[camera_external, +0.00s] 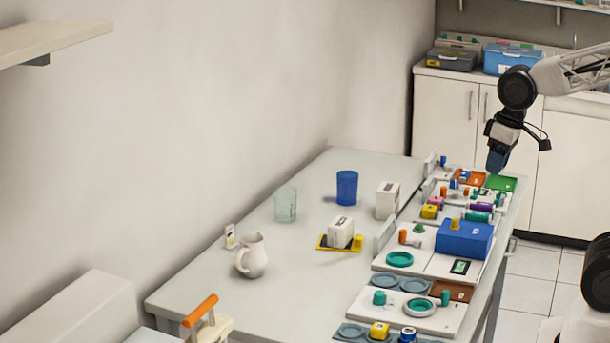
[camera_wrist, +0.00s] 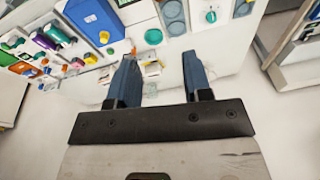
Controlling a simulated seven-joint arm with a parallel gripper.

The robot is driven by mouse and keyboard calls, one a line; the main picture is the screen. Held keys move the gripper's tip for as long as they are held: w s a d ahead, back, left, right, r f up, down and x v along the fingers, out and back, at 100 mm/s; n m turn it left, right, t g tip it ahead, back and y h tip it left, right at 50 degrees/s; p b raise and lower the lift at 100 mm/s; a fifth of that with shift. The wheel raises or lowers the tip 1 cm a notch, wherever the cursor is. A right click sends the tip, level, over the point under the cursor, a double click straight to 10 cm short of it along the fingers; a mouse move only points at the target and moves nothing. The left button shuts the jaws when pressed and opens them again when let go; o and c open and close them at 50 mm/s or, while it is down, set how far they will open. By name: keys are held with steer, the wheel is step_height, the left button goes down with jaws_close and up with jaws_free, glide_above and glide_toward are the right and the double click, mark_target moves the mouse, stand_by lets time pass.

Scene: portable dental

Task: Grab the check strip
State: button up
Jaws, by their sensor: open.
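My gripper (camera_external: 497,164) hangs from the arm at the upper right, above the far end of the table near the green tray. Its two blue fingers are open in the wrist view (camera_wrist: 161,62), with nothing held between them. I cannot tell for certain which item is the check strip. A small dark label-like piece with a pale green centre (camera_external: 460,267) lies flat on the white board in front of the blue box, a possible match. My gripper is well away from both.
The blue box (camera_external: 464,239) stands on a white board among small coloured parts. A green tray (camera_external: 501,183), blue cup (camera_external: 347,187), clear cup (camera_external: 286,204), white pitcher (camera_external: 252,256) and white box (camera_external: 387,200) also stand on the table.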

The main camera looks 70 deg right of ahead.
steer(key=w+a+m+g+y, duration=0.2)
steer(key=w+m+y, duration=0.7)
steer(key=w, duration=2.8)
steer(key=w+d+f+m+y, duration=0.1)
steer(key=w+f+m, duration=0.3)
steer(key=w, duration=0.6)
steer(key=w+d+f+m+t+y, duration=0.1)
steer(key=w+d+f+m, duration=0.1)
steer(key=w+f+m, duration=0.3)
steer(key=w+d+f+m, duration=0.2)
steer(key=w+f+m, duration=0.2)
steer(key=w+f, duration=0.7)
steer(key=w, duration=0.4)
steer(key=shift+w+d+y, duration=0.3)
steer(key=shift+y, duration=0.1)
steer(key=shift+f, duration=0.1)
glide_toward(228, 229)
steer(key=shift+w+f+x, duration=0.1)
steer(key=shift+f+x, duration=0.05)
steer(key=shift+x, duration=0.95)
steer(key=shift+w+f+x, duration=0.15)
steer(key=shift+x, duration=1)
steer(key=shift+d, duration=0.15)
steer(key=shift+x, duration=2.5)
